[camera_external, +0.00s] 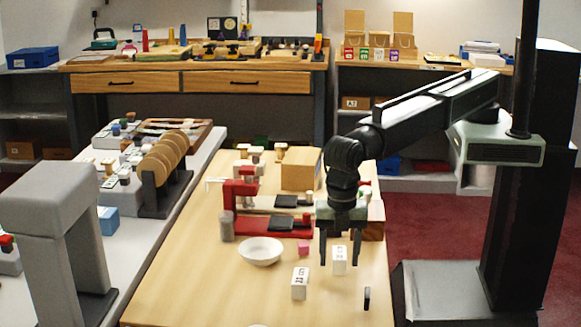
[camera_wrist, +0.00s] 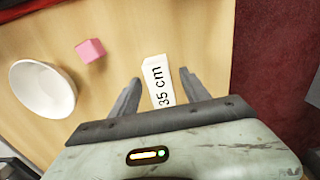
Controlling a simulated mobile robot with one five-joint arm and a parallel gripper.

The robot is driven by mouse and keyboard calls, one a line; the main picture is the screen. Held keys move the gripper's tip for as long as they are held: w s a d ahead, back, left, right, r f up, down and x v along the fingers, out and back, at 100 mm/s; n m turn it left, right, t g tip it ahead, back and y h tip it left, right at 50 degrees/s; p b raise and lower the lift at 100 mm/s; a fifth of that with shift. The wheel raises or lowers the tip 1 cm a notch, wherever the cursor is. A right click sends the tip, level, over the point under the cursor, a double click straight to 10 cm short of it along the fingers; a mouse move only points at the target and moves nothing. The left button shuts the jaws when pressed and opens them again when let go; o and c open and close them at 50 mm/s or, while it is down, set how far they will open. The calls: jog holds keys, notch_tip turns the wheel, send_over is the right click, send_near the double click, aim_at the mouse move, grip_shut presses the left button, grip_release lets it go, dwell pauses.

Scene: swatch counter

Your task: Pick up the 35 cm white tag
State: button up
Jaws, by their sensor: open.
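The white tag (camera_wrist: 157,82) is a narrow white block marked "35 cm" in the wrist view, on the wooden counter. My gripper (camera_wrist: 160,76) is open, with one finger on each side of the tag and a gap at both sides. In the external view, my gripper (camera_external: 340,265) points down over the counter with a white tag (camera_external: 339,261) between its fingers; its print is too small to read surely. A second white tag (camera_external: 300,284) stands in front and to the left, its print also unclear.
A pink cube (camera_external: 303,248) and a white bowl (camera_external: 261,252) are left of my gripper. A red frame (camera_external: 240,215) stands behind them. A small black piece (camera_external: 367,298) is at the front right, near the counter's right edge. The front left counter is clear.

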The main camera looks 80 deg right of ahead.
aim_at(340, 252)
grip_shut()
jog(key=shift+r, duration=0.15)
notch_tip(340, 252, up, 10)
jog(key=p, duration=1)
jog(key=shift+p, duration=0.3)
